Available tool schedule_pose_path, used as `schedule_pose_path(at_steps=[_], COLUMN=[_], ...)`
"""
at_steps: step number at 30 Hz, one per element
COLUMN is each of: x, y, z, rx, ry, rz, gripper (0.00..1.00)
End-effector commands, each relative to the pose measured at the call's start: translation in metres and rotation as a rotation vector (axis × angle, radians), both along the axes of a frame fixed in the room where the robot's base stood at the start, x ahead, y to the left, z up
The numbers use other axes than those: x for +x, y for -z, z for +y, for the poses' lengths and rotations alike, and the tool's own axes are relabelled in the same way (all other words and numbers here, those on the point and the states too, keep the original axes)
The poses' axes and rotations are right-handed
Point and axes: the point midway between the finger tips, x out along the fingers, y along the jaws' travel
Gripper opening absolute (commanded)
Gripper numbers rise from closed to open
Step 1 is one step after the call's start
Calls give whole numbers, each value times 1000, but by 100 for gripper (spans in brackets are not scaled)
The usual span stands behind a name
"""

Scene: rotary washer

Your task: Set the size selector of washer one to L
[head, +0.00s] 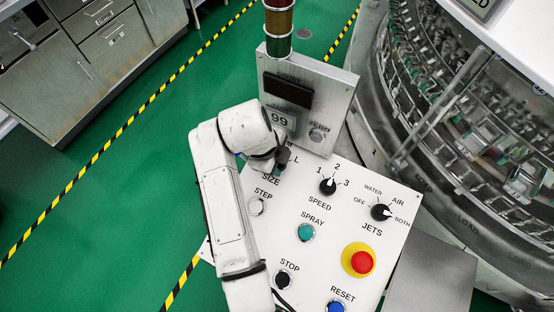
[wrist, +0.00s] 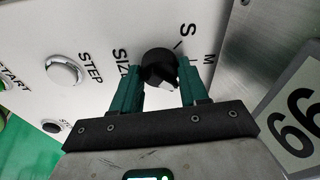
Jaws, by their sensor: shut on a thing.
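The black size selector knob (wrist: 158,65) is on the white control panel, beside the label SIZE (wrist: 120,62). My gripper (wrist: 160,88) has its green fingers closed on the knob, one on either side. The knob's white pointer (wrist: 168,86) shows between the fingers and points down and right in the wrist view, away from the letters S (wrist: 186,30) and M (wrist: 209,57). The L is hidden there by my gripper, but the letter L (head: 296,160) shows in the head view. There, my gripper (head: 281,160) covers most of the knob.
Right of it on the panel are the SPEED knob (head: 327,186) and JETS knob (head: 381,212). Below are the STEP (head: 257,206) and SPRAY (head: 306,232) buttons and a red emergency button (head: 362,262). A grey display box (head: 335,85) rises close behind my gripper.

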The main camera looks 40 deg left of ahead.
Motion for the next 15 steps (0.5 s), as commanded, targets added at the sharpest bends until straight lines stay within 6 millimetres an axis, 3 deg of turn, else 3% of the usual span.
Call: schedule_pose_path(at_steps=[15], x=[0], y=[1], z=[0], rx=[31], ry=[120], rz=[9], gripper=[14])
